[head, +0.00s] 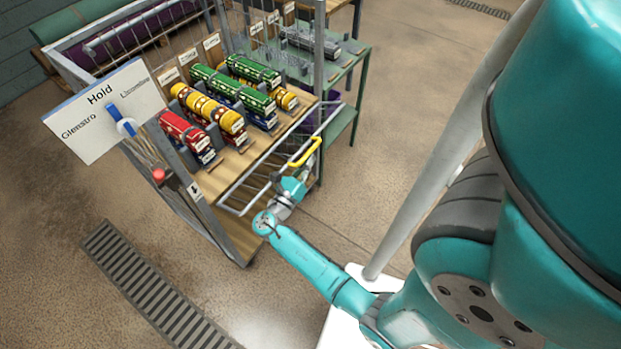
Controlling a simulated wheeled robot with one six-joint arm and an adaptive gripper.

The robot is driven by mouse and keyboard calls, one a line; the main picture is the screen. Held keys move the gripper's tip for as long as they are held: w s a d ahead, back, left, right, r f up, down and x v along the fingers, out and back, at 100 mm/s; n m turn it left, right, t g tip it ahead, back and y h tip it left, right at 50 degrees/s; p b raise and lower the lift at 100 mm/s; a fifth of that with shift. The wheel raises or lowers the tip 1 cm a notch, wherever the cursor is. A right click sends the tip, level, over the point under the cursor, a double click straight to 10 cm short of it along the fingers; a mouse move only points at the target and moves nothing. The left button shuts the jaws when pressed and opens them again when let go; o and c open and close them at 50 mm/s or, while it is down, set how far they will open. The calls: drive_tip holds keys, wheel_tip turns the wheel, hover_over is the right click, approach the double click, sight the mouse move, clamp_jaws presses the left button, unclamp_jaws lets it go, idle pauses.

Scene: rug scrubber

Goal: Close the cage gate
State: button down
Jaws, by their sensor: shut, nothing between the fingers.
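The cage gate (237,210) is a low grey barred frame at the front of the cage (319,60). It projects outward past the wooden shelf edge, so it looks at least partly open; its exact angle is hard to tell. A yellow handle (304,152) is on its outer right part. My gripper (281,181) is shut and empty, close to the gate's bars, just below and left of the handle. The small view does not show whether it touches the bars. My wrist hides part of the gate's lower edge.
Several red, yellow, green and blue rolls or packs (208,107) lie on the wooden shelf (235,163). A white sign (104,110) with a blue pointer stands left of the opening. A green table (350,75) is behind right. Floor in front is clear, with a drain grate (150,287).

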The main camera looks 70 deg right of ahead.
sight(290, 152)
drive_tip(key=w+r+n+t, duration=0.1)
drive_tip(key=w+r+n, duration=0.1)
drive_tip(key=r+n, duration=0.1)
drive_tip(key=w+d+r+n, duration=0.1)
drive_tip(key=w+r+n, duration=0.1)
drive_tip(key=n, duration=0.1)
drive_tip(key=w+r+n+t, duration=0.1)
drive_tip(key=w+r+n, duration=0.2)
drive_tip(key=shift+d+r+t+y, duration=0.3)
drive_tip(key=shift+y, duration=0.1)
drive_tip(key=shift+w+d+r+n, duration=0.15)
drive_tip(key=shift+w+r+n, duration=0.1)
drive_tip(key=shift+w+n, duration=0.3)
drive_tip(key=shift+w+d+r+n, duration=0.1)
drive_tip(key=shift+w+r+n, duration=0.15)
drive_tip(key=shift+w+n, duration=0.25)
